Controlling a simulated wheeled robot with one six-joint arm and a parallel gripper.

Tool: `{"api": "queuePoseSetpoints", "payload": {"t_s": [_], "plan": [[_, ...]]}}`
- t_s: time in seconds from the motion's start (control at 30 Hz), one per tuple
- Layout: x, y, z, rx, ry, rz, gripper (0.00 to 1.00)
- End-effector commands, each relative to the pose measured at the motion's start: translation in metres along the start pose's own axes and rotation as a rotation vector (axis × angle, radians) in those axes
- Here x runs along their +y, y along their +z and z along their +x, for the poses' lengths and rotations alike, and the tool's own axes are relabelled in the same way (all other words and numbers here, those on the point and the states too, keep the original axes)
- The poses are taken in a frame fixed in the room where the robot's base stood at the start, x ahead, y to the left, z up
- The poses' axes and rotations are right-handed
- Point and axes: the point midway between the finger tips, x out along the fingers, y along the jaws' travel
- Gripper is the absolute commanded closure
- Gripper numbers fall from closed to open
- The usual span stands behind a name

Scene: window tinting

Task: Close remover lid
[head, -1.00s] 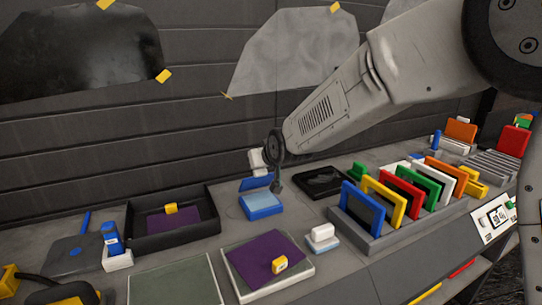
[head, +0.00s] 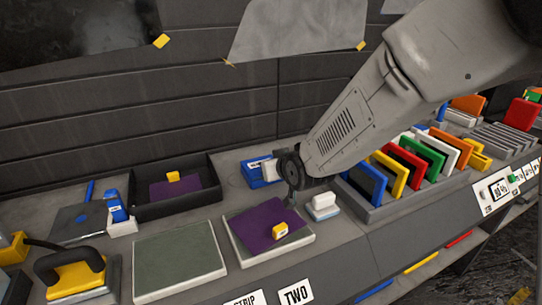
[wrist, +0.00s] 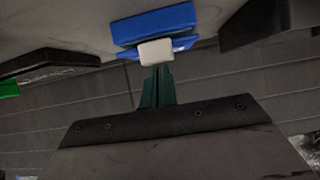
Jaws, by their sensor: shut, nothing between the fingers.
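The blue remover box (head: 262,178) stands on the counter behind the purple-topped pad. Its lid, with a white block (head: 268,168) on it, now lies down over the box; I cannot tell if it sits fully flush. The box also shows at the top of the wrist view (wrist: 152,22), with the white block (wrist: 155,50) facing my fingers. My gripper (head: 291,204) is shut and empty, in front and to the right of the box in the head view. Its dark green fingers (wrist: 157,75) point toward the white block in the wrist view, and I cannot tell whether they touch.
A black tray (head: 206,205) is left of the box. A pad with a purple sheet (head: 262,225) is in front. A small white block (head: 322,206) stands near my gripper. A rack of coloured frames (head: 372,208) is at right. The wall is close behind.

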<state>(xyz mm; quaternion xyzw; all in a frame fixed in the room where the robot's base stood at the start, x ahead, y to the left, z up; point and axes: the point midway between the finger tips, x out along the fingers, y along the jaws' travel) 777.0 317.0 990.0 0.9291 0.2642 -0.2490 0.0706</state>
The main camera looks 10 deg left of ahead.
Motion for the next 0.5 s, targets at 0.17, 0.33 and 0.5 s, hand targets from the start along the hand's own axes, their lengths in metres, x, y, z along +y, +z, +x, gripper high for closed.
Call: {"api": "queuePoseSetpoints", "payload": {"t_s": [0.17,0.33,0.5], "plan": [[0.000,0.011,0.002,-0.003,0.000,0.000,1.00],[0.000,0.018,0.003,-0.009,0.000,-0.001,1.00],[0.000,0.022,0.003,-0.017,0.000,-0.001,1.00]]}}
